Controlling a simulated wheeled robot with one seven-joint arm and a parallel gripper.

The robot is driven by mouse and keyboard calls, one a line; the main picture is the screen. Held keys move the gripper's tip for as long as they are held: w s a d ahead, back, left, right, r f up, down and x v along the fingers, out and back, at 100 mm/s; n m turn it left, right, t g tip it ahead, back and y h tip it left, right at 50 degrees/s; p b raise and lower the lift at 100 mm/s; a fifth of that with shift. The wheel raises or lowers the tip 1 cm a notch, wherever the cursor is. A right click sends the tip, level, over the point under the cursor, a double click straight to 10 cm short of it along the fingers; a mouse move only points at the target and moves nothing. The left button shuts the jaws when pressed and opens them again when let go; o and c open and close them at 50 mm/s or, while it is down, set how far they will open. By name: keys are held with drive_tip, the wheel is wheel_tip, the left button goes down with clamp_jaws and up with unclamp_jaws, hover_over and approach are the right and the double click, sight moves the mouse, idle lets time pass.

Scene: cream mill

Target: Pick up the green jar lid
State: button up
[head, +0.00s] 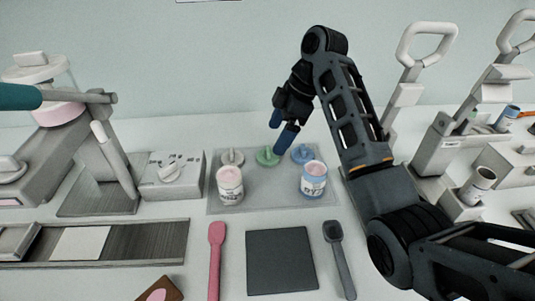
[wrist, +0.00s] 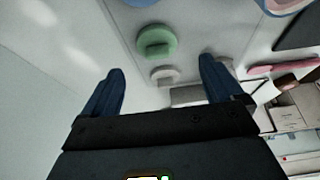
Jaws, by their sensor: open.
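The green jar lid (head: 267,156) lies on a grey tray (head: 270,202), between a grey-white lid (head: 231,157) and a blue lid (head: 302,153). It is round with a raised handle. In the wrist view the green lid (wrist: 157,42) is beyond my fingertips, between their lines and apart from them. My gripper (head: 281,131) is open and empty, with blue fingers, just above and slightly right of the lid. In the wrist view my gripper (wrist: 160,72) shows both fingers spread, with the grey-white lid (wrist: 165,75) seen between them.
Two labelled jars with pink contents, one white (head: 230,184) and one blue-rimmed (head: 314,179), stand at the tray's front. A pink spatula (head: 215,262), dark mat (head: 282,262) and grey spoon (head: 340,262) lie in front.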

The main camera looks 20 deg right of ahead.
sight(271, 155)
drive_tip(key=shift+d+p+x, duration=0.1)
drive_tip(key=shift+p+x, duration=0.1)
drive_tip(key=shift+x, duration=1.3)
drive_tip(key=shift+d+p+x, duration=0.15)
drive_tip(key=shift+x, duration=1.35)
drive_tip(key=shift+w+f, duration=0.1)
drive_tip(key=c, duration=1)
drive_tip(key=shift+c, duration=0.2)
